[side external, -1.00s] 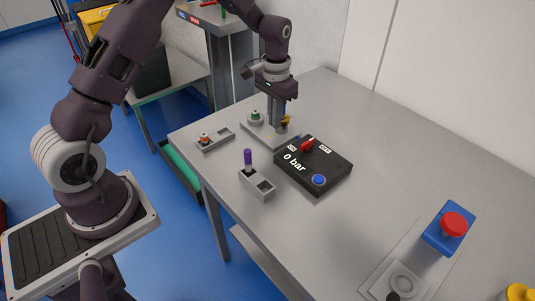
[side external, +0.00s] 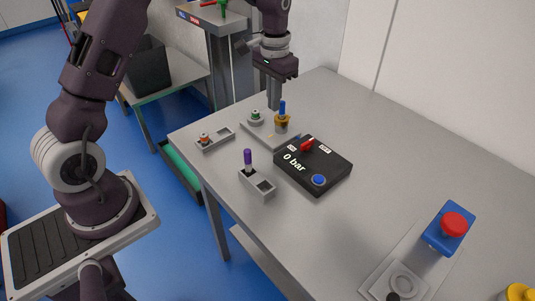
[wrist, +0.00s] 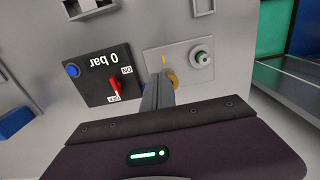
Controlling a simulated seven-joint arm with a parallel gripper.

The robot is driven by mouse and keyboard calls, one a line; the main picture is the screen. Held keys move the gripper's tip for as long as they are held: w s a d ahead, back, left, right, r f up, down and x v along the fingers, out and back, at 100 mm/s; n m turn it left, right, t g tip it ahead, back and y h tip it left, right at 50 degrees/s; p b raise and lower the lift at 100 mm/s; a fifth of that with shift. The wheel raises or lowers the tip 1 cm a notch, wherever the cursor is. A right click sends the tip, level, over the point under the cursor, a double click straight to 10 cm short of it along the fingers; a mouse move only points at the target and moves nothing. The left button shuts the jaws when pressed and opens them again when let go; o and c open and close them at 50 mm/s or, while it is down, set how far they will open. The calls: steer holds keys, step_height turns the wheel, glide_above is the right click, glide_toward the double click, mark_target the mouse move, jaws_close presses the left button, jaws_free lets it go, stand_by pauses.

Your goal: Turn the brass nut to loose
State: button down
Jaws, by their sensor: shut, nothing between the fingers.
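The brass nut (side external: 281,124) sits on a light grey plate (side external: 284,141) on the table, with a blue piece (side external: 282,107) standing up from it in the side view. In the wrist view the nut (wrist: 174,81) is partly hidden behind my fingers. My gripper (side external: 273,106) is shut and empty, with its fingertips above and just left of the nut in the side view. Whether they touch the blue piece cannot be told. A green-topped round fitting (side external: 256,117) stands on the same plate; it also shows in the wrist view (wrist: 202,58).
A black box (side external: 318,168) reading "0 bar", with a red switch and blue button, stands close in front of the plate. A grey holder with a purple-topped lever (side external: 248,160) and an orange-topped fitting (side external: 204,138) are nearby. The right middle of the table is clear.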

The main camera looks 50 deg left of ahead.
steer(key=shift+w+a+f, duration=0.1)
steer(key=shift+a+f, duration=0.1)
steer(key=shift+f, duration=0.8)
steer(key=shift+a+f, duration=0.15)
steer(key=shift+f, duration=0.85)
steer(key=shift+w+a+f, duration=0.1)
steer(key=shift+a+f, duration=0.1)
steer(key=shift+f, duration=0.8)
steer(key=shift+w+d, duration=0.15)
steer(key=shift+d, duration=0.05)
steer(key=shift+s, duration=0.35)
steer(key=shift+r, duration=0.2)
step_height(320, 180, up, 6)
steer(key=shift+s+f, duration=0.1)
steer(key=shift+f, duration=0.1)
